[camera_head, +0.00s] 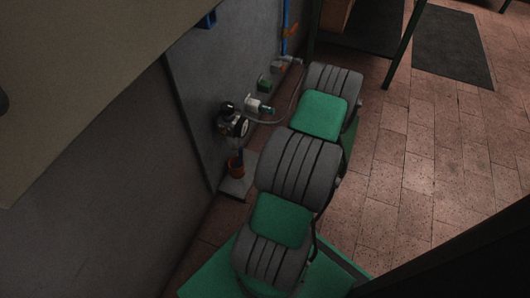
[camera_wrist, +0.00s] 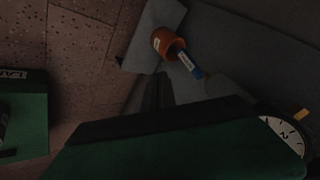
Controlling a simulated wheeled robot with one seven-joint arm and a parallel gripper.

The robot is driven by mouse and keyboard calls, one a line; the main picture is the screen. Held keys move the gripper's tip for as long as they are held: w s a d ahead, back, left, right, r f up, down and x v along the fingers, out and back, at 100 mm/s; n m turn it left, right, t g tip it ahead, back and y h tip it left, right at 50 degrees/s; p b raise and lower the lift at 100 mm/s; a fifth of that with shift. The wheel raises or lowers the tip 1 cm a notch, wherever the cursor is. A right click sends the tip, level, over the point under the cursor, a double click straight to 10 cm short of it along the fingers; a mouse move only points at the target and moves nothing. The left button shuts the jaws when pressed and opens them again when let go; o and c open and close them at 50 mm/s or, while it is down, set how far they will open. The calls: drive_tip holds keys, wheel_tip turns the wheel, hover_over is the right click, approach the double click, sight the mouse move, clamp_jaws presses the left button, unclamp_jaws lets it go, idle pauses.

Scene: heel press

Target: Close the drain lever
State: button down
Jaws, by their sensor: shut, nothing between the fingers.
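The drain part appears to be the short blue piece with a white label (camera_wrist: 189,64) beside the orange cup (camera_wrist: 168,42) in the wrist view. I cannot tell the lever's exact position. In the head view the orange cup (camera_head: 236,168) stands low by the wall under the gauge and valve group (camera_head: 234,122). The dark fingers of my gripper (camera_wrist: 158,90) are shut and empty in the wrist view, below and left of the blue piece and apart from it in the picture. I cannot make out my gripper in the head view.
A machine with grey ribbed rollers (camera_head: 299,169) and green pads (camera_head: 281,220) stands right of the wall group. A white dial gauge (camera_wrist: 285,135) shows at lower right in the wrist view. A dark green and black shape fills its bottom. Tiled floor (camera_head: 420,170) lies open at right.

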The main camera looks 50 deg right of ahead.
sight(241, 155)
drive_tip(key=w+a+f+b, duration=0.3)
drive_tip(key=w+a+f, duration=0.1)
drive_tip(key=w+f, duration=0.1)
drive_tip(key=shift+w, duration=0.6)
drive_tip(key=shift+s, duration=0.15)
